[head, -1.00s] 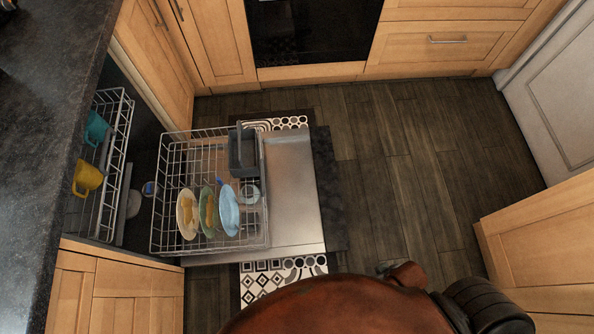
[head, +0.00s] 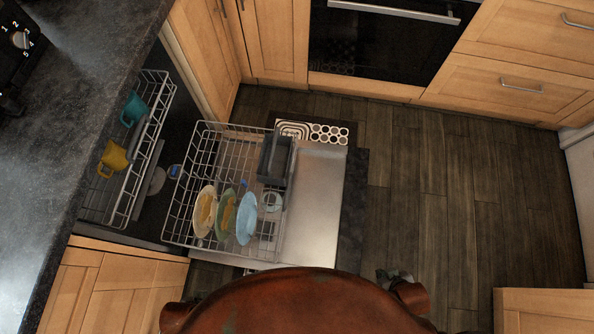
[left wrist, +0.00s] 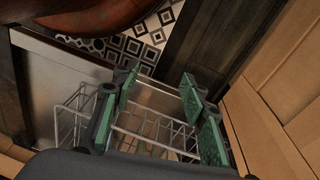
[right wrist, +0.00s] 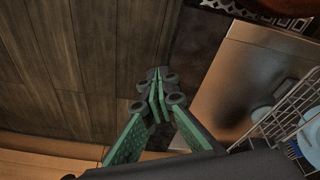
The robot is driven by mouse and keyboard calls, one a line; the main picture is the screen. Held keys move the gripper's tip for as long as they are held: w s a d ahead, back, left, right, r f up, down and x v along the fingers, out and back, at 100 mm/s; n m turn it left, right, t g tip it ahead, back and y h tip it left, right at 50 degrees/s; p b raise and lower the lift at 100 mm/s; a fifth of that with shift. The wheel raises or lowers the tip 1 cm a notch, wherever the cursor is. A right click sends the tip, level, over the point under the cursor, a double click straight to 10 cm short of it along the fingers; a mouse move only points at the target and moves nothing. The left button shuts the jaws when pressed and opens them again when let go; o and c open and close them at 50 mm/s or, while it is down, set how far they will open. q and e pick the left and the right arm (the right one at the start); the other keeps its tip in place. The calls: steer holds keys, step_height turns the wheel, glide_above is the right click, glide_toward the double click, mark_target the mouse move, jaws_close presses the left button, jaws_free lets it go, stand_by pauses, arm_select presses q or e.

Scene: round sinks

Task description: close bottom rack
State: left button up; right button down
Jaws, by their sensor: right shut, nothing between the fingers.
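The bottom rack (head: 222,250) is a wire basket pulled out of the dishwasher, above its open metal door (head: 318,200). It holds several plates (head: 226,212) and a dark grey cutlery basket (head: 275,160). My left gripper (left wrist: 158,82) is open, with rack wires (left wrist: 150,143) showing between and beyond its green fingers; contact cannot be told. My right gripper (right wrist: 157,85) is shut and empty over the dark floor, beside the door; the rack's edge (right wrist: 268,122) shows at right in that view. In the head view, a small part of the right gripper (head: 394,277) shows.
The upper rack (head: 125,195) holds a teal cup (head: 133,108) and a yellow cup (head: 112,158). A dark countertop (head: 75,75) lies at left. An oven (head: 385,40) and wooden cabinets stand at the back. The wood floor (head: 470,190) on the right is clear.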

steer(key=w+d+r+n+t, duration=0.1)
steer(key=w+r+n+t, duration=0.25)
steer(key=w, duration=0.65)
steer(key=w+r+n+t, duration=0.25)
steer(key=w+n, duration=0.25)
steer(key=w, duration=0.5)
steer(key=w+a+r+n+t+y, duration=0.45)
steer(key=w+a+r+n, duration=0.4)
steer(key=w+n, duration=0.3)
steer(key=a+n+g+y, duration=0.3)
steer(key=a+n+y, duration=0.4)
steer(key=a+n, duration=0.6)
steer(key=s+d+f+n+g+h+b, duration=0.1)
steer(key=s+d+f+n+g, duration=0.1)
steer(key=f+n+g, duration=0.45)
steer(key=s+d+f+n+g+h, duration=0.1)
steer(key=s+d+f+n+g, duration=0.15)
steer(key=n, duration=0.65)
arm_select(q)
steer(key=w+d+f+t+h+b, duration=0.1)
steer(key=w+d+f+t+b, duration=0.3)
steer(key=w+f, duration=0.4)
steer(key=shift+d+f+t+h+b, duration=0.4)
steer(key=shift+d+f+b, duration=0.2)
steer(key=shift+d+f, duration=0.55)
arm_select(e)
steer(key=w+a+f, duration=0.2)
steer(key=a+f, duration=0.4)
steer(key=a, duration=0.5)
steer(key=shift+w, duration=0.4)
